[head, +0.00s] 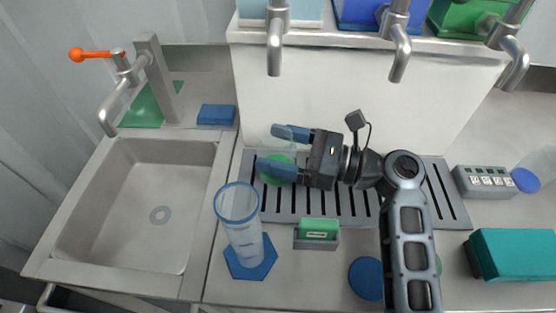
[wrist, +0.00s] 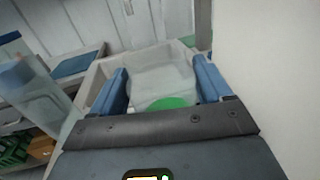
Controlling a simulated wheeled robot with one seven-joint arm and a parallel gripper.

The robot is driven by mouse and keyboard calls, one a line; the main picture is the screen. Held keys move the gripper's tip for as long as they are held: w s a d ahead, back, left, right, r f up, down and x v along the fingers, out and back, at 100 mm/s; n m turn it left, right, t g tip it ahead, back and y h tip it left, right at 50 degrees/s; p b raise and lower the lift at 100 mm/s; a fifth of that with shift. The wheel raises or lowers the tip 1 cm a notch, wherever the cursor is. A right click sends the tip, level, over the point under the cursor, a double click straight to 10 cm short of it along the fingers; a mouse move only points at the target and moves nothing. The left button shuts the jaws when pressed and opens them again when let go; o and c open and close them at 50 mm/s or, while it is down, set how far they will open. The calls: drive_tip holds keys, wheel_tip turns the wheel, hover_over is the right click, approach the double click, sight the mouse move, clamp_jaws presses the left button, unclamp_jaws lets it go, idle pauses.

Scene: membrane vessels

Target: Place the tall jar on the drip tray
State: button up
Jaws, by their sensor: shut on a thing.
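My gripper (head: 284,151) reaches left over the left end of the drip tray (head: 352,203). Its blue fingers are shut on a clear vessel (wrist: 165,75), which stands between them in the wrist view. A green disc (wrist: 168,103) shows low in this vessel, and also between the fingers in the head view (head: 274,172). I cannot tell whether the vessel touches the tray. A tall clear jar (head: 240,230) with a blue rim stands upright on a blue hexagonal mat (head: 263,269), in front of the tray and apart from my gripper. It also shows in the wrist view (wrist: 35,88).
A sink (head: 130,200) lies left of the tray. Several metal taps (head: 399,55) hang above the back. A green-and-grey block (head: 317,232) and a blue disc (head: 366,278) lie in front. A teal box (head: 512,253) and a grey button unit (head: 485,181) are at right.

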drive_tip(key=shift+a+f, duration=0.15)
drive_tip(key=shift+f, duration=1.9)
drive_tip(key=shift+f, duration=0.1)
drive_tip(key=o, duration=1)
drive_tip(key=shift+o, duration=0.2)
drive_tip(key=b+v, duration=0.1)
drive_tip(key=v, duration=1.1)
